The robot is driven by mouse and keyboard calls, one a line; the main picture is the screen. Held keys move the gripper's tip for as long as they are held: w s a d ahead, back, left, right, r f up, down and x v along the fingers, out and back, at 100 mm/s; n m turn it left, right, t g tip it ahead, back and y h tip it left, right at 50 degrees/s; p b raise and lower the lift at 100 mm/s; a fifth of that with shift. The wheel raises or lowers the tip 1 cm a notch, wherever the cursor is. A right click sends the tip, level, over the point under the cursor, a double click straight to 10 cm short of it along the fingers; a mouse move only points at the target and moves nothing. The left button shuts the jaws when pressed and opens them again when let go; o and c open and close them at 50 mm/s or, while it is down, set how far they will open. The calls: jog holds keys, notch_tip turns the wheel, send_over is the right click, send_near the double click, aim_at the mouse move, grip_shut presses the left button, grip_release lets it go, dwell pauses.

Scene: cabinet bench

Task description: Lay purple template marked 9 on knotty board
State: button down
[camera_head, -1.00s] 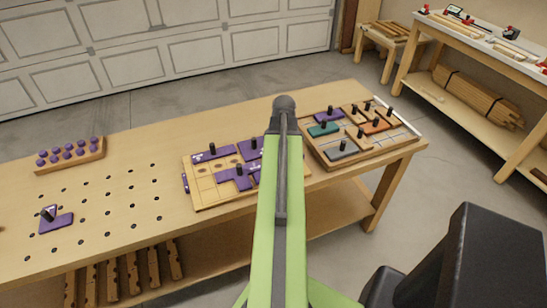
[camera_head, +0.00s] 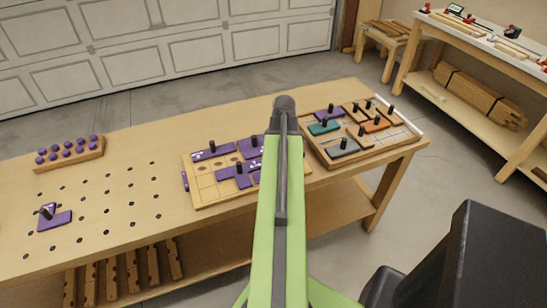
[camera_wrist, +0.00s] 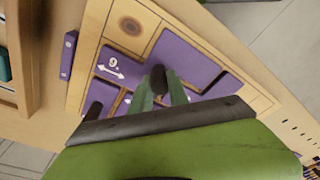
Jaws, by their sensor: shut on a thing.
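The knotty board (camera_head: 203,193) is pale wood with grid lines and dark knots, near the middle of the bench. It also shows in the wrist view (camera_wrist: 104,25). The purple template marked 9 (camera_wrist: 109,72) lies at or just over the board, with a white 9 and arrow facing up. My gripper (camera_wrist: 165,92) is shut on a black knob (camera_wrist: 158,75) that appears to belong to this template; the fingers hide part of it. Whether the marked template lies flat is unclear. In the head view my arm hides part of the board.
A purple template with a knob (camera_head: 54,220) lies at the bench's left. A tray (camera_head: 357,152) of coloured knobbed pieces stands right of the board. A rack of purple pegs (camera_head: 70,152) is at the back left. A small purple block (camera_wrist: 68,55) sits by the board's edge.

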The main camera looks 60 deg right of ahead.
dwell(0.4)
jog(key=c, duration=1.2)
grip_release()
jog(key=shift+o, duration=0.2)
jog(key=o, duration=0.4)
jog(key=shift+c, duration=0.2)
notch_tip(320, 180, up, 8)
jog(key=p, duration=0.8)
jog(key=shift+r, duration=0.1)
